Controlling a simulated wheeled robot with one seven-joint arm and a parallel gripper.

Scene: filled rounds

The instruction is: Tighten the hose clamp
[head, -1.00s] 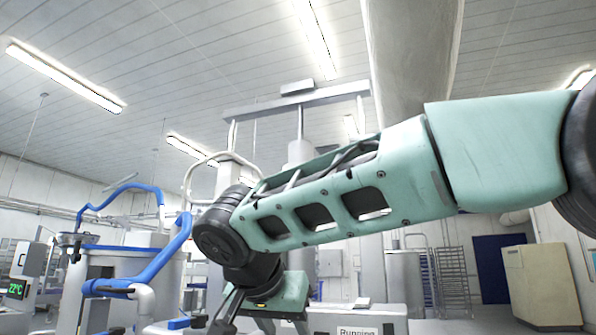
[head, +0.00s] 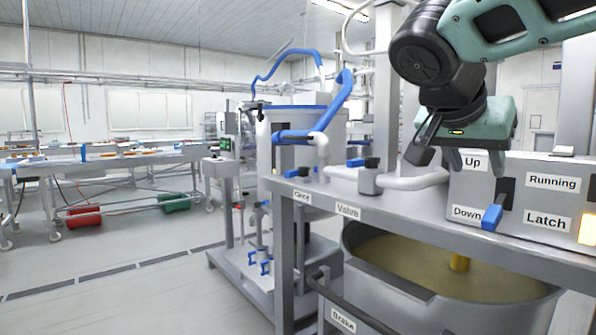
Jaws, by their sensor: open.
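A blue hose (head: 341,98) arches down to a white pipe elbow (head: 321,150) at the steel vessel left of my arm. I cannot make out for certain which fitting is the hose clamp. My gripper (head: 447,156) points down over the right part of the shelf, open, with nothing seen between its fingers. It is above the pale pipe's right end and close to the control box, apparently apart from both.
The control box (head: 536,224) has labels Up, Down, Running and Latch, with a blue-handled lever (head: 492,217). Below the shelf is a large steel bowl (head: 380,255) of yellowish mix. Open floor (head: 140,255) lies left; tables stand farther back.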

